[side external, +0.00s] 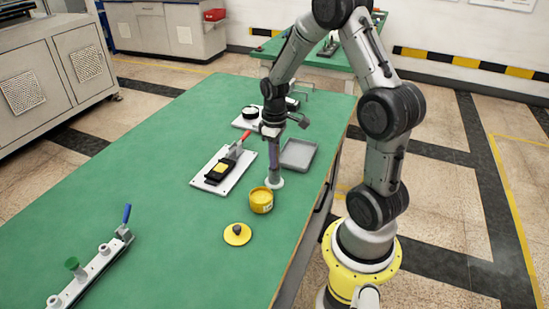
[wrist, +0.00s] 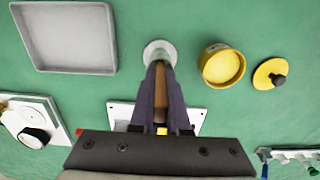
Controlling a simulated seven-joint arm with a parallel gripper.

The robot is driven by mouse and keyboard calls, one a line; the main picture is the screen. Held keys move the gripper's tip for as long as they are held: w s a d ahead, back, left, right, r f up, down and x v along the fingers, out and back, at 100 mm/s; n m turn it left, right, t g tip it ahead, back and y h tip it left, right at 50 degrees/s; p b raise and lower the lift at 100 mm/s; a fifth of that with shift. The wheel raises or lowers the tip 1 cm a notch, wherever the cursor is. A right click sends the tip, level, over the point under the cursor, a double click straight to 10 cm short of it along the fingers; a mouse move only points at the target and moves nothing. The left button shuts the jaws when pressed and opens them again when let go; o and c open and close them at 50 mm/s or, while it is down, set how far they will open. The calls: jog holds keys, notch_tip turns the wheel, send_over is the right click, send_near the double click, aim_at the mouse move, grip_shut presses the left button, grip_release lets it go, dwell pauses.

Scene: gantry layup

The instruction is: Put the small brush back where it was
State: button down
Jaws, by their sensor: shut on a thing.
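My gripper (side external: 274,172) points down over the green table, beside the yellow pot. In the wrist view its dark fingers (wrist: 160,70) are shut on the small brush, whose brown handle (wrist: 162,98) shows between them. The brush's lower end is hidden. A round, pale grey holder (side external: 276,183) stands on the table right below the fingertips; it also shows in the wrist view (wrist: 158,48). The fingertips are at or just above this holder. I cannot tell whether the brush is inside it.
An open yellow pot (side external: 261,204) stands close by, its lid (side external: 237,234) on the table. A grey tray (side external: 298,154) lies behind to the right. A white plate with a red-handled clamp (side external: 222,168) is at left.

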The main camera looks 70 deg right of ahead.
jog(key=c, duration=1.3)
grip_release()
jog(key=shift+f, duration=0.15)
jog(key=shift+c, duration=0.2)
jog(key=o, duration=0.4)
jog(key=shift+o, duration=0.2)
